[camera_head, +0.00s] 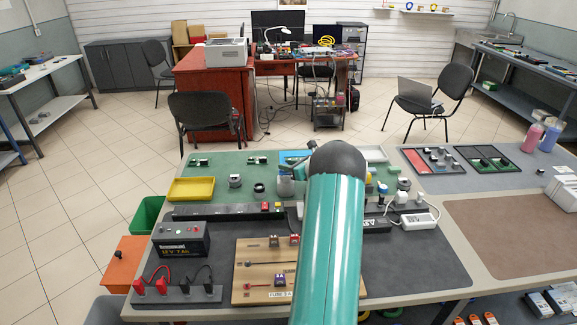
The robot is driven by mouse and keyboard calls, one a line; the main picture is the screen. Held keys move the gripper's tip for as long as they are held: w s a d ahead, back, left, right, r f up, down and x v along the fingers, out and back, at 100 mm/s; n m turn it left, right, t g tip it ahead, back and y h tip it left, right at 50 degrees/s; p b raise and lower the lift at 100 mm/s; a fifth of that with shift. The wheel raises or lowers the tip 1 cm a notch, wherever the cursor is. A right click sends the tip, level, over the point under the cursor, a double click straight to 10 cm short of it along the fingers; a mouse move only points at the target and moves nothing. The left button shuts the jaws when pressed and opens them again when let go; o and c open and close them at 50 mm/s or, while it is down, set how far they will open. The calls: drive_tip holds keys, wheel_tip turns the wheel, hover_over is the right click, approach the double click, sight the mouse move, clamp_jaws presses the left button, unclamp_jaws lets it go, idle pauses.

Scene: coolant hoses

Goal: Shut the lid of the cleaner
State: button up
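I cannot make out with certainty which object is the cleaner, and no open lid shows clearly. A pale grey box-shaped machine (228,51) stands on the red desk at the back; I cannot tell if it is the cleaner. My teal arm with its dark rounded joint reaches up the middle of the view over the near workbench and hides part of the bench behind it. My gripper cannot be made out; it seems hidden behind the arm. A small dark piece beside the joint is too unclear to name.
The near workbench (466,283) holds a black battery (181,241), a wooden board (247,293), a yellow tray (191,189) and a white power adapter (417,220). A brown mat (520,235) at right is mostly bare. Chairs (205,113) stand behind; tiled floor is open at left.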

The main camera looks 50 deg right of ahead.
drive_tip(key=shift+o, duration=0.9)
drive_tip(key=v, duration=1.3)
drive_tip(key=shift+s+r, duration=0.15)
drive_tip(key=shift+s, duration=0.25)
